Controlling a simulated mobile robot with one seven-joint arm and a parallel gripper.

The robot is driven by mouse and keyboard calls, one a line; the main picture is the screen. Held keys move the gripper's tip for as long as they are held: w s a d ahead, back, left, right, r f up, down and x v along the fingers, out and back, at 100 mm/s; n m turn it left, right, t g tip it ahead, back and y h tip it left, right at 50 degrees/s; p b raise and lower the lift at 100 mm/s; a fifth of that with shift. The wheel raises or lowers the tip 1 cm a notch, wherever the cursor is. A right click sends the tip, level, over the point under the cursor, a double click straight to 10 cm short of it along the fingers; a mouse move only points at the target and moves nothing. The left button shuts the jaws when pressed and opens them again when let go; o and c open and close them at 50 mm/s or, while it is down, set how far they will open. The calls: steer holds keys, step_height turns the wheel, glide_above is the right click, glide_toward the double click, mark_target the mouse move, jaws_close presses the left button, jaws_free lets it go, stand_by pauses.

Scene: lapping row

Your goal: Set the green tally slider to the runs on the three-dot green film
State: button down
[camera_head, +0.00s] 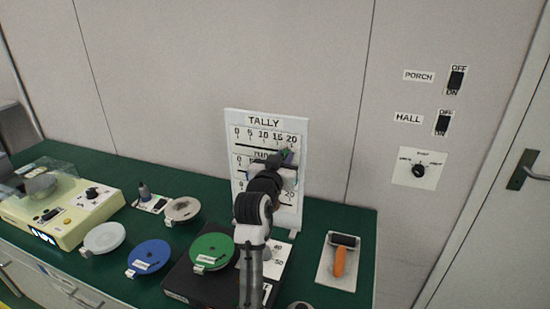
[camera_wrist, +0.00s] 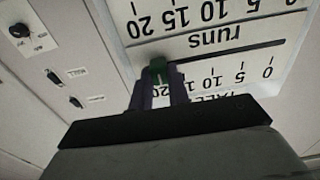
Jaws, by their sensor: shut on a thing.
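The white tally board (camera_head: 234,118) stands upright on the bench, with stacked scales marked 0 to 20. The green slider (camera_wrist: 158,66) sits in the top scale's slot, at the end by the 20; the wrist view shows the board upside down. My gripper (camera_wrist: 160,84) is shut on this slider, one finger on each side. In the head view my gripper (camera_head: 287,161) is at the board's upper right and my arm hides much of the lower scales. A green disc (camera_head: 212,250) with a white label lies on a black box; its marks are too small to read.
Blue (camera_head: 149,257), white (camera_head: 104,237) and beige (camera_head: 182,208) discs lie on the green bench (camera_head: 345,217). A cream machine (camera_head: 60,225) stands at left. An orange-handled roller (camera_head: 340,262) lies at right. Wall switches (camera_head: 456,80) and a dial (camera_head: 418,170) are right of the board.

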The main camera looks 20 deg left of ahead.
steer(key=shift+d+f, duration=0.1)
steer(key=shift+d, duration=0.6)
steer(key=c, duration=1.3)
jaws_free()
steer(key=shift+d, duration=0.15)
steer(key=shift+s, duration=0.1)
steer(key=s+b, duration=0.1)
steer(key=s, duration=0.3)
steer(key=s+b, duration=0.1)
steer(key=s, duration=0.4)
steer(key=s+b, duration=0.2)
steer(key=s, duration=0.2)
steer(key=shift+s+a, duration=0.3)
steer(key=shift+s, duration=0.05)
